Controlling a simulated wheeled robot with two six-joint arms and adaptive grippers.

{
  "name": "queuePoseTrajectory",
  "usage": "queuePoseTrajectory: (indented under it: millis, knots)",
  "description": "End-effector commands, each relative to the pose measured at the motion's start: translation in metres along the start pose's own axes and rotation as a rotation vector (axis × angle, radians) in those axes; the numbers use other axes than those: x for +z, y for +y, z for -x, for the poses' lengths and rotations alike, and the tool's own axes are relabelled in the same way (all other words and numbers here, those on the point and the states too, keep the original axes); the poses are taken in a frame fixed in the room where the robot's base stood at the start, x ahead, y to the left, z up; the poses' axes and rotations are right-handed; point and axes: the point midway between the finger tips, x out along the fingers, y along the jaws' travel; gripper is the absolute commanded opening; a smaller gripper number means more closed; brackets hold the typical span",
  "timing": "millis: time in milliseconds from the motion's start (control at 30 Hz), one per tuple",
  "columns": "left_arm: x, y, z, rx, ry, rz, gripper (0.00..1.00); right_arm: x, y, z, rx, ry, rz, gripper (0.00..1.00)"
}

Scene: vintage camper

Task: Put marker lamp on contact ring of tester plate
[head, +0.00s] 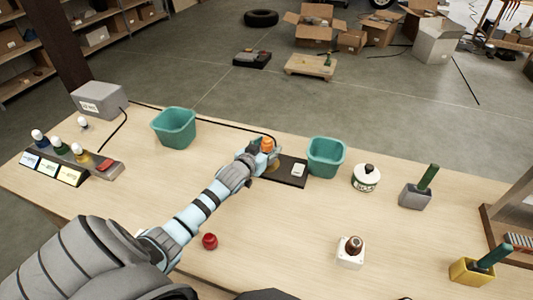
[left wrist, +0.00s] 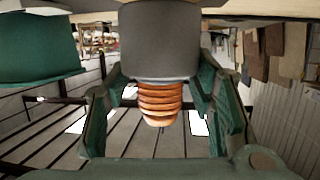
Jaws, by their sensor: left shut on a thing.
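The marker lamp has an orange ribbed top (head: 267,143) and a grey body (left wrist: 160,45). My left gripper (head: 262,155) is shut on it. In the left wrist view, the lamp's orange part (left wrist: 160,104) shows between the two green fingers. That view looks inverted, with the orange end toward the bottom. The tester plate (head: 290,180) is a flat black plate with a white block on its right part. My left gripper and the lamp are over its left part. The contact ring is mostly hidden by the gripper. I cannot tell whether the lamp touches it. My right gripper is not in view.
Teal bins stand left (head: 174,128) and right (head: 326,157) of the plate. A dark cable runs behind the plate to a grey box (head: 99,99). A red ball-like object (head: 210,241) and a white block with a brown knob (head: 351,252) lie nearer.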

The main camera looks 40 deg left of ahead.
Motion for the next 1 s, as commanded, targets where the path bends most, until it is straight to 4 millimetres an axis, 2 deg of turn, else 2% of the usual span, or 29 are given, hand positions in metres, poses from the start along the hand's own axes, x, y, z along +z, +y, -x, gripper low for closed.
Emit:
queuePoseTrajectory:
  millis: [33,100,333,367,467,500,833,1000]
  knots:
    - [0.010,0.000,-0.003,0.000,0.000,0.002,0.13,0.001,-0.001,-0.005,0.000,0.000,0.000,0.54]
    - [0.014,0.001,-0.005,0.001,0.001,0.001,0.13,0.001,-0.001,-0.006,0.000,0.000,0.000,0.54]
    - [0.013,0.001,-0.004,0.001,0.002,0.000,0.13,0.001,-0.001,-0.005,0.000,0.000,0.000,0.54]
    - [0.015,0.000,-0.004,0.001,0.000,0.000,0.51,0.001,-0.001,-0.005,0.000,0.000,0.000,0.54]
    - [0.014,0.000,-0.004,0.001,0.000,0.000,0.67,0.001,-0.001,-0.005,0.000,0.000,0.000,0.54]
    - [0.014,0.000,-0.004,0.001,0.000,0.000,0.70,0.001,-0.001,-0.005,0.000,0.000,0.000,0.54]
    - [0.013,0.000,-0.002,0.001,0.000,-0.001,0.70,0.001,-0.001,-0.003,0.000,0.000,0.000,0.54]
    - [0.011,0.000,0.025,0.002,-0.002,-0.005,0.70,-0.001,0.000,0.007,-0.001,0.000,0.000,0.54]
